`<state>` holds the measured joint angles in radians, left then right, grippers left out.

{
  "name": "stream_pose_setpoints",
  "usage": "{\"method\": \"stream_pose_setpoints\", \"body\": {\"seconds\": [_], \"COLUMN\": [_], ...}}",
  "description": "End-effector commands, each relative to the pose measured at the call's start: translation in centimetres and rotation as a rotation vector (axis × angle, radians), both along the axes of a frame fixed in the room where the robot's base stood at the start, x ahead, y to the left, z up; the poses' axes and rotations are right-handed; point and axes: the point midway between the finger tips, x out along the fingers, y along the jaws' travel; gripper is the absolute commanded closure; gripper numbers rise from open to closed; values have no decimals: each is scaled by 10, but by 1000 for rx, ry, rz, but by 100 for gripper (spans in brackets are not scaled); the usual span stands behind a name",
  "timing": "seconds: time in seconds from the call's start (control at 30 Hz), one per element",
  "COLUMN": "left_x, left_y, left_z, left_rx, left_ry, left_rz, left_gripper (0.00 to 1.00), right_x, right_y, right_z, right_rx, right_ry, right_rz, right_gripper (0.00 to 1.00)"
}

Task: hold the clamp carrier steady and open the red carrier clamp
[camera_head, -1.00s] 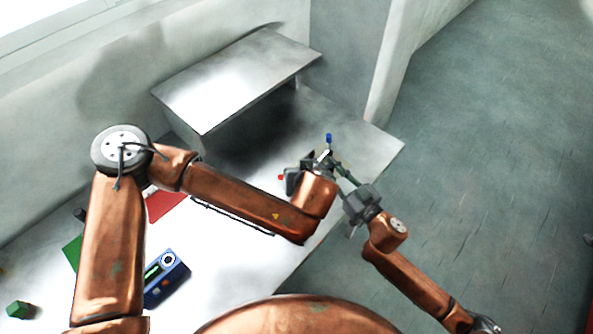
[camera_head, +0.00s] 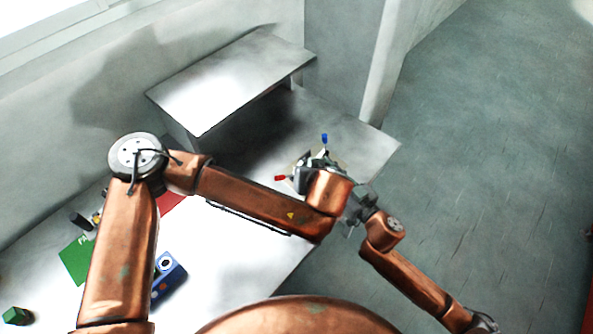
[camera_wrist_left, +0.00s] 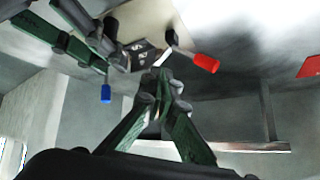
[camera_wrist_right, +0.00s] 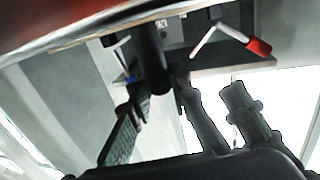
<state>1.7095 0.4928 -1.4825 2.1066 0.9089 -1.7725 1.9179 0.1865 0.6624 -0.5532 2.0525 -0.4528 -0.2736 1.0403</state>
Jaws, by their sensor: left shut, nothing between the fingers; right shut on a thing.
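The clamp carrier is mostly hidden by my left wrist in the head view. Its red clamp handle (camera_head: 280,178) sticks out to the left and its blue handle (camera_head: 324,138) stands up at the back. My left gripper (camera_wrist_left: 162,80) is shut and empty, its tips close below the carrier plate (camera_wrist_left: 140,55) in the left wrist picture, left of the red handle (camera_wrist_left: 207,63). Contact with the lever cannot be told. My right gripper (camera_wrist_right: 160,90) is shut on a dark post (camera_wrist_right: 150,60) of the carrier. The red handle (camera_wrist_right: 258,47) on its bent metal lever shows there.
A raised metal shelf (camera_head: 230,80) stands behind on the table (camera_head: 365,145). A blue device (camera_head: 168,278), a green board (camera_head: 76,260), a red sheet (camera_head: 172,202) and a green cube (camera_head: 16,315) lie to the left. The table's right edge is near the carrier.

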Motion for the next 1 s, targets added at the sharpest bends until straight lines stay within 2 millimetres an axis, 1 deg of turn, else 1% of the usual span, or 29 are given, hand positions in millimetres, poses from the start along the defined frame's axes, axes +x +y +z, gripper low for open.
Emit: {"method": "stream_pose_setpoints", "body": {"seconds": [0.03,0.07,0.1,0.3,0.4,0.5,0.7,1.0], "left_x": [-6,-10,-20,-61,-77,-88,-98,-98], "left_y": [-12,-15,-10,-1,3,5,8,8], "left_z": [4,7,9,25,31,36,39,38], "left_rx": [-3,-2,-2,-2,-1,0,-1,-1], "left_ry": [2,3,4,3,1,-2,-1,1], "left_rz": [-5,-6,-5,-5,-5,-5,-1,-1], "left_gripper": [100,100,100,100,100,100,100,100], "right_x": [0,0,0,0,0,0,0,0], "right_y": [0,0,0,0,0,0,0,0], "right_z": [0,0,0,-1,-1,-1,0,0], "right_rx": [0,0,0,0,-1,-1,-1,-1], "right_ry": [1,1,1,1,1,1,1,1], "right_rz": [1,1,1,0,1,0,0,0], "right_gripper": [100,100,100,100,100,100,100,100]}}
